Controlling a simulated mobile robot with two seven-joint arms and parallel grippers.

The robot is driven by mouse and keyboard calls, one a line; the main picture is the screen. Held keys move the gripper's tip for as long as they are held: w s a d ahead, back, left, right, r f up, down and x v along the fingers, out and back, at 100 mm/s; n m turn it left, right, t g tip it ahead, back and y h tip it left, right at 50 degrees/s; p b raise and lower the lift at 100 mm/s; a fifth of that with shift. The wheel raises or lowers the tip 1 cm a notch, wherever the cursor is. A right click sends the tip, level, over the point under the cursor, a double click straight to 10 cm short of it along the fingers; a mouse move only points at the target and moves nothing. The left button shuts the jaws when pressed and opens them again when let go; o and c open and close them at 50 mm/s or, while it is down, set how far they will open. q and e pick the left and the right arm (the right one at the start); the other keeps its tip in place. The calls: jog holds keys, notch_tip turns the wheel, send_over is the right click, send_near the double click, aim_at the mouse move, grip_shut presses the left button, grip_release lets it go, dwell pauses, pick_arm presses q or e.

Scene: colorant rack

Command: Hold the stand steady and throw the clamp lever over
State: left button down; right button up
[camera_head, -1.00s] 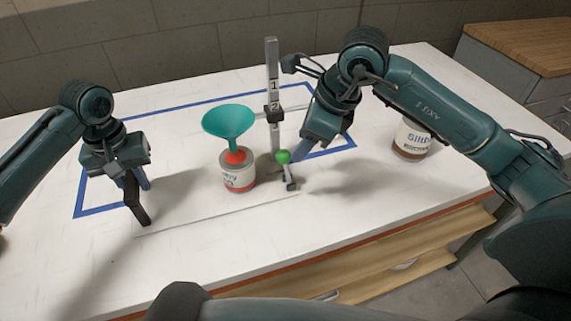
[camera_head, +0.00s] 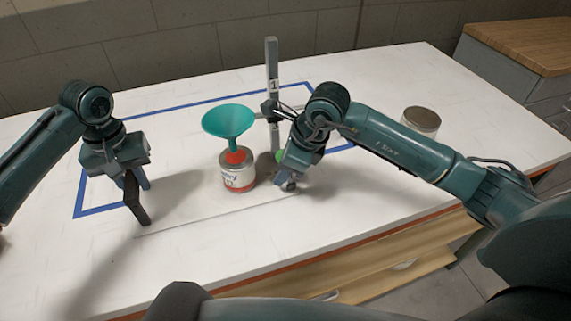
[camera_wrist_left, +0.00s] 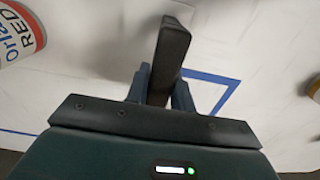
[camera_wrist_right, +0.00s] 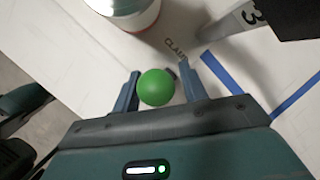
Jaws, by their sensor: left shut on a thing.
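The stand is a grey upright post (camera_head: 272,62) with number marks and a dark collar (camera_head: 269,108) partway up. A green ball knob, apparently the clamp lever's, shows low beside the post (camera_head: 279,156), partly hidden by my right gripper (camera_head: 289,178). In the right wrist view the knob (camera_wrist_right: 155,87) lies between the spread fingers of my right gripper (camera_wrist_right: 165,85), with a gap at the right finger. Contact with the left finger is unclear. My left gripper (camera_head: 132,180) is shut on a dark bar (camera_head: 135,200), left of the stand and apart from it. The bar fills its fingers (camera_wrist_left: 168,60).
Another can (camera_head: 421,121) stands at the right behind my right arm. Blue tape (camera_head: 100,212) marks the table (camera_head: 215,260). The front of the table is clear.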

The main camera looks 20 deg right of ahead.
grip_shut()
jog(key=shift+d+y, duration=0.3)
jog(key=shift+y, duration=0.3)
dwell(0.4)
jog(key=shift+d+m+y, duration=0.15)
jog(key=shift+d+y, duration=0.2)
jog(key=shift+y, duration=0.35)
jog(key=shift+d+m+y, duration=0.15)
jog(key=shift+d+y, duration=0.15)
jog(key=shift+y, duration=0.4)
jog(key=shift+d+f+m+t+y, duration=0.2)
jog(key=shift+d+y, duration=0.25)
jog(key=shift+y, duration=0.55)
jog(key=shift+d+f+m+t+y, duration=0.15)
jog(key=shift+d+y, duration=0.25)
jog(key=shift+y, duration=0.6)
jog(key=shift+r+y, duration=0.15)
jog(key=shift+y, duration=0.15)
jog(key=shift+o, duration=0.7)
grip_release()
jog(key=shift+d+f, duration=0.2)
jog(key=v, duration=1.2)
jog(key=shift+r, duration=0.2)
